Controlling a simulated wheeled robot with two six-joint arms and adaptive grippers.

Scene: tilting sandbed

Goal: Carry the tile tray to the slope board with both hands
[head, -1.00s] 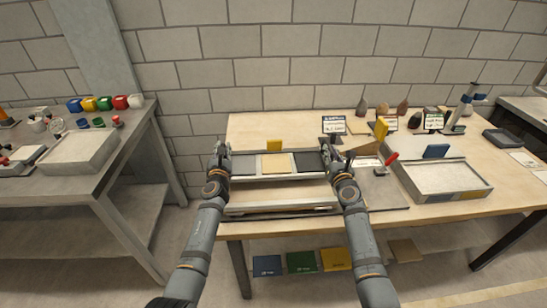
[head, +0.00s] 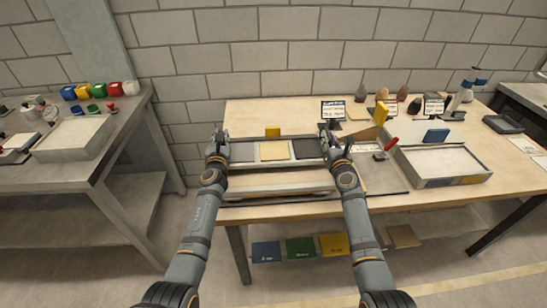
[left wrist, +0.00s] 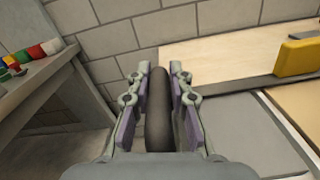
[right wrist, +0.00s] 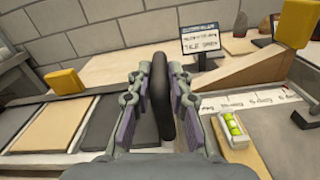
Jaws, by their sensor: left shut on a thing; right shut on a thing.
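The tile tray (head: 272,164) is a long grey tray with a grey, a tan and a dark tile side by side. My left gripper (head: 219,136) is shut on the black handle (left wrist: 157,110) at its left end. My right gripper (head: 334,138) is shut on the black handle (right wrist: 161,100) at its right end. In the head view the tray looks level, just behind a pale wooden board (head: 275,181) with a grey frame, which may be the slope board. I cannot tell whether the tray touches the table.
A yellow block (head: 272,131) stands behind the tray. To the right are a small screen (head: 333,110), a wooden wedge (head: 366,124) with a yellow end, a red-handled tool (head: 389,145) and a sand tray (head: 438,162). A grey side table (head: 100,165) stands at left.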

